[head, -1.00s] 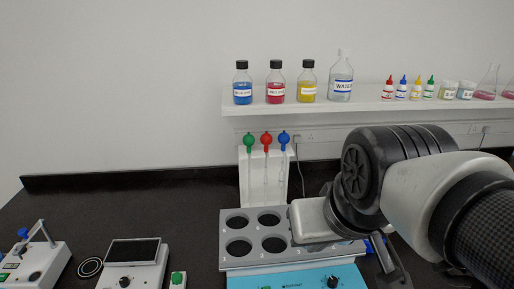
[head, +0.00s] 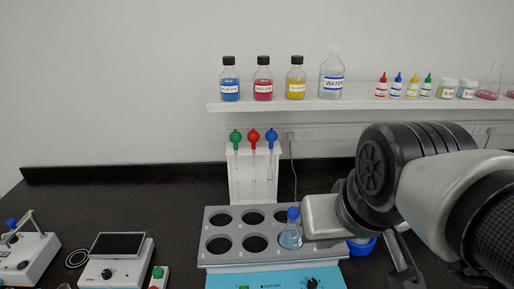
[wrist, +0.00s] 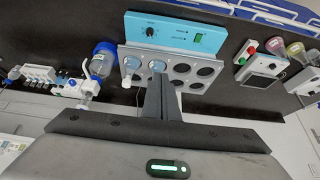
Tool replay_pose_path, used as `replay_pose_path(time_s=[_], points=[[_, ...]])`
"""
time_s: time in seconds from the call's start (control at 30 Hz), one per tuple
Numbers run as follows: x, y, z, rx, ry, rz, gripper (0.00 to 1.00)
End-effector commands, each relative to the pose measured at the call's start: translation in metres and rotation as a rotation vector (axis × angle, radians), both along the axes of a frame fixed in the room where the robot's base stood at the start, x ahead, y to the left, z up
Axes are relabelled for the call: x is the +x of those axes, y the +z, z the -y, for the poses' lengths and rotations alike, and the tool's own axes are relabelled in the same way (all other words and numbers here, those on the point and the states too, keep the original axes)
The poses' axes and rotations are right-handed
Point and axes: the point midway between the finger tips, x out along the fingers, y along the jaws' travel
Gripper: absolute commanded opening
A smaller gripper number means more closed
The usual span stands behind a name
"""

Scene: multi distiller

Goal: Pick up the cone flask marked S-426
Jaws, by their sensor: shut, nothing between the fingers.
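A small cone flask with a blue cap and bluish contents (head: 290,236) stands in a hole of the grey rack (head: 205,262) on the blue-fronted device. No marking on it can be read, so I cannot tell if it is S-426.
A blue item (head: 362,246) stands right of the rack, partly behind my arm. A pipette stand (head: 240,180) is behind the rack. A shelf (head: 300,104) with bottles is above. Devices (head: 120,272) stand at left. The black bench is clear at back left.

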Motion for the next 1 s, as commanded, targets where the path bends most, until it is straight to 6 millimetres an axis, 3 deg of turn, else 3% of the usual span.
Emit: replay_pose_path(time_s=[0.43,0.63,0.8,1.0], points=[[0.0,0.0,0.0,0.0,0.0,0.0,0.0],[0.012,0.003,0.0,-0.008,-0.003,-0.029,0.34],[0.053,0.009,-0.001,-0.028,-0.006,-0.129,0.62],[0.119,0.004,-0.005,-0.039,-0.004,-0.27,0.65]])
